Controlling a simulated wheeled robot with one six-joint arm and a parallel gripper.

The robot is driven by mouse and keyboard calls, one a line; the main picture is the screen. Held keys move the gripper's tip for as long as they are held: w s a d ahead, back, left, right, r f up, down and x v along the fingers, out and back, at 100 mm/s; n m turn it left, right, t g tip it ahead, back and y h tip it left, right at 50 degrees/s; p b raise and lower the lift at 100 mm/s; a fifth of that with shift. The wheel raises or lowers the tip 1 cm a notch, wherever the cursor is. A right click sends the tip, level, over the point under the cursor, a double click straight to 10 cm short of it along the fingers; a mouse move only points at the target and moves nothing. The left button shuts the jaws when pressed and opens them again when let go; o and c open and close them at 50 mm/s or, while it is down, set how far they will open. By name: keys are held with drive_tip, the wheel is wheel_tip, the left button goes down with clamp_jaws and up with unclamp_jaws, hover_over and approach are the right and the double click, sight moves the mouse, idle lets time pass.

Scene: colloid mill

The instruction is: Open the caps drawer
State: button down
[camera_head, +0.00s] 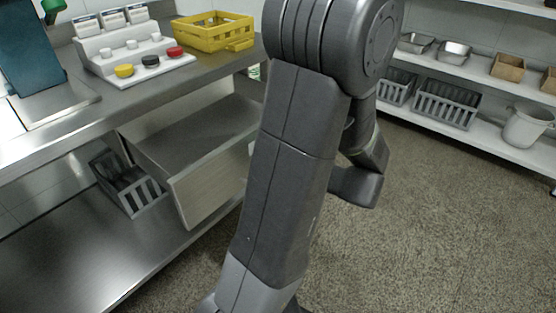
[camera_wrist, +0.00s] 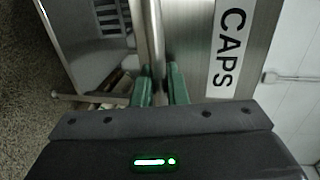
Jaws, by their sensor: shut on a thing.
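In the wrist view, the caps drawer's metal front (camera_wrist: 187,45) carries a white label (camera_wrist: 228,45) reading CAPS, turned sideways. A long metal handle bar (camera_wrist: 153,32) runs along the front. My gripper (camera_wrist: 161,83) has its two green fingers on either side of this bar and is shut on it. In the head view, a metal drawer (camera_head: 212,184) juts out from under the steel bench. My arm hides its right part, my gripper and the handle there. I cannot see the label in the head view.
The steel bench (camera_head: 120,115) bears a white stand (camera_head: 150,66) with coloured caps and a yellow crate (camera_head: 212,32). A grey crate (camera_head: 127,187) sits on the lower shelf beside the drawer. White shelves (camera_head: 470,117) line the back right. The floor (camera_head: 440,220) at right is clear.

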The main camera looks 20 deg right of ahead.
drive_tip(key=c, duration=1.5)
unclamp_jaws()
drive_tip(key=shift+c, duration=0.2)
drive_tip(key=p+v, duration=0.2)
drive_tip(key=v, duration=1.2)
drive_tip(key=shift+p, duration=0.4)
drive_tip(key=shift+w+a+f, duration=0.1)
drive_tip(key=shift+w+a, duration=0.05)
drive_tip(key=b+x, duration=0.2)
drive_tip(key=x, duration=1.1)
drive_tip(key=shift+w+a+b, duration=0.2)
drive_tip(key=shift+w+b, duration=0.1)
drive_tip(key=shift+b, duration=0.1)
